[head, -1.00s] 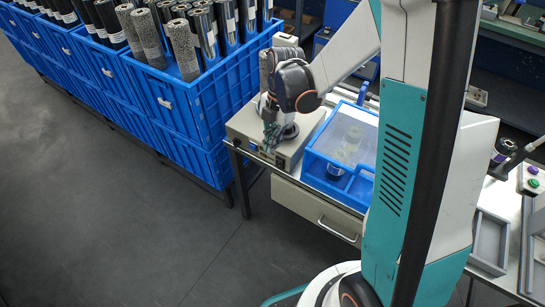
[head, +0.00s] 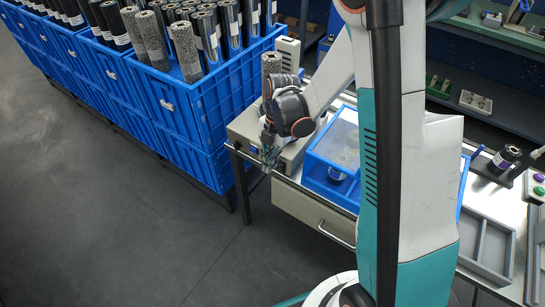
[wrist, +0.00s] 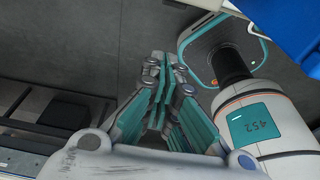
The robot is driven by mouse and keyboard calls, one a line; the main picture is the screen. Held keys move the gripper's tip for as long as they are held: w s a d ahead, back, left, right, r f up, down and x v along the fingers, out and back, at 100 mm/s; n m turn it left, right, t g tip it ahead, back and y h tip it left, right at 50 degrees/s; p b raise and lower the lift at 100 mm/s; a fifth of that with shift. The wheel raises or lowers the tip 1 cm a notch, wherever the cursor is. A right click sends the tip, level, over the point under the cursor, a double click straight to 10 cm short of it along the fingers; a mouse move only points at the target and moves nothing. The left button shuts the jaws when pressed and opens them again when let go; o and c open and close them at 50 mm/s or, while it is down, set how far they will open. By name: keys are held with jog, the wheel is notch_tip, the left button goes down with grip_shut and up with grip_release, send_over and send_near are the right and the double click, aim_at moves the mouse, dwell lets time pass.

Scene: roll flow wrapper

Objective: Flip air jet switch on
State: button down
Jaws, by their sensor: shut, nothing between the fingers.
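A beige-grey box (head: 242,128) stands on the left end of the workbench, beside the blue crates. My gripper (head: 269,160) is in front of this box, near the bench's front edge, and hides part of its front face. I cannot make out the air jet switch itself; it is hidden or too small to tell. In the wrist view my gripper (wrist: 163,62) has its teal fingers together and holds nothing. That view points down at the grey floor, and neither the box nor a switch can be recognised there.
A blue-framed case with a clear lid (head: 331,152) stands on the bench just right of my gripper. Blue crates (head: 190,98) full of upright rolls stand to the left. A bench drawer (head: 310,208) is below. The floor in front is free.

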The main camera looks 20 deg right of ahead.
aim_at(280, 167)
jog(key=w+b+x, duration=0.1)
jog(key=b+x, duration=0.1)
jog(key=x, duration=0.4)
jog(key=d, duration=0.1)
jog(key=w+d+r+b, duration=0.1)
jog(key=d, duration=0.1)
jog(key=shift+w+d+r, duration=0.2)
